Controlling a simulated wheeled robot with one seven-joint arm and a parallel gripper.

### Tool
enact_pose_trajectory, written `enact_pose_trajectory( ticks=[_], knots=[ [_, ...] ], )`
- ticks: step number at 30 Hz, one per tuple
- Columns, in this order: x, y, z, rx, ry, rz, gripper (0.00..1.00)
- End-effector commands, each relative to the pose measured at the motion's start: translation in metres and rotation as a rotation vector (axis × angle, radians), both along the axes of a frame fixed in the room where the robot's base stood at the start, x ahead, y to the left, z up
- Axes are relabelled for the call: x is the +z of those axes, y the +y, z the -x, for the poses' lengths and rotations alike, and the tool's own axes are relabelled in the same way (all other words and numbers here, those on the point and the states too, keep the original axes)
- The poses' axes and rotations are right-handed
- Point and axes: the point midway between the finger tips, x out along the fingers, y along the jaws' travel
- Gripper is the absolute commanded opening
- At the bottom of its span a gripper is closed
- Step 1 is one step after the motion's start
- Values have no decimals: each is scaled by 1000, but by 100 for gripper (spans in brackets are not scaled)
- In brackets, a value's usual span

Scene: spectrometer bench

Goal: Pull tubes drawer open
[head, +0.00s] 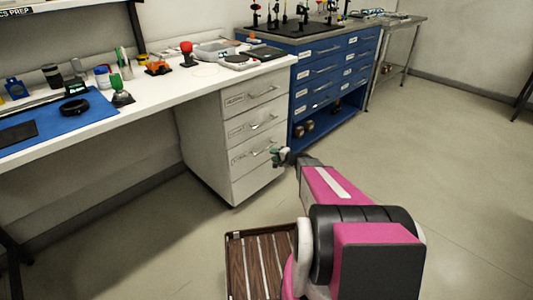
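A white cabinet (208,150) under the left bench has three stacked drawers: top (262,101), middle (243,133) and bottom (250,174). All three look closed, and each has a bar handle and a small label. The labels are too small to read, so I cannot tell which drawer is the tubes drawer. My gripper (279,156) is in front of the bottom drawer, at the right end of its handle (262,150). I cannot tell whether it touches the handle, or whether its fingers are open or shut.
A blue cabinet (320,80) with several labelled drawers stands right of the white one. The white benchtop (190,78) carries small tools, a blue mat (60,124) and a grey scale (238,60). A steel table (405,20) stands at the back. The floor at right is clear.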

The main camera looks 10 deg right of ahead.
Motion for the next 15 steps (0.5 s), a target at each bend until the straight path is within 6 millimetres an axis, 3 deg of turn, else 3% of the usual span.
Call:
enact_pose_trajectory(
  ticks=[1, 6, 15],
  knots=[
    [-6, -10, -10, -36, -10, -27, 36],
    [-11, -24, -20, -103, -27, -74, 36],
    [-18, -6, -48, -106, -29, -78, 36]
  ],
)
